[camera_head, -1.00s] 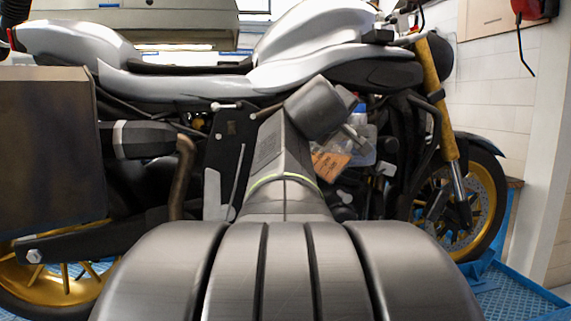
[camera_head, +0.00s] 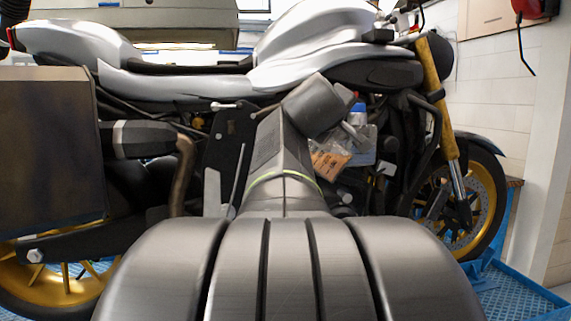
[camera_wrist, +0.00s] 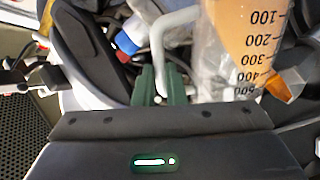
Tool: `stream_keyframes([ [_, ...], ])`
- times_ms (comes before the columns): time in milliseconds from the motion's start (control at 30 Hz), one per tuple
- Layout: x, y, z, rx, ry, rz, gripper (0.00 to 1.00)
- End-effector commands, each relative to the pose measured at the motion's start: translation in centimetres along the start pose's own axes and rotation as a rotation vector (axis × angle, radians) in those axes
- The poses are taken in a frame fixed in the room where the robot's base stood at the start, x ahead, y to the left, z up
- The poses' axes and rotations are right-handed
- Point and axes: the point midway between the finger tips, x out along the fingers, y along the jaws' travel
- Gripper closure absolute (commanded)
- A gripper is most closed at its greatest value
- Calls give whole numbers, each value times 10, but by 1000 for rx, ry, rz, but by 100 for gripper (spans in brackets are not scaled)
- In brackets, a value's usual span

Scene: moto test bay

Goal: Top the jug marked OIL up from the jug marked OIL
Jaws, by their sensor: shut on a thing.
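A clear jug with orange-brown liquid (camera_wrist: 245,30) fills the upper right of the wrist view, with black graduation marks. Its pale handle (camera_wrist: 160,42) runs down between the green fingers of my gripper (camera_wrist: 162,85), which is shut on it. In the head view this jug (camera_head: 328,162) is tilted, and my arm partly hides it. No OIL marking is readable. A second jug cannot be made out surely; a clear container (camera_head: 363,148) stands just right of the held jug in the head view.
A motorcycle (camera_head: 200,82) fills the middle, behind my arm. A blue cap (camera_head: 357,108) shows near the held jug; a blue and red cap (camera_wrist: 127,43) shows in the wrist view. A brown-grey box (camera_head: 50,150) blocks the left. Blue grating (camera_head: 510,295) lies at right.

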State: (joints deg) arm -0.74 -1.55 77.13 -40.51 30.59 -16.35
Motion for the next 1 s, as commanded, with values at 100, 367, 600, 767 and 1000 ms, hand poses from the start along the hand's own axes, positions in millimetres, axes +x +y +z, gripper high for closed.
stream_keyframes([
  [100,0,1,-1,-3,1,2,100],
  [367,-1,2,-4,-23,-3,2,100],
  [600,-1,2,-4,-24,-3,2,100],
  [767,-1,2,-4,-24,-3,2,100],
  [1000,-1,3,-7,-39,-6,1,100],
])
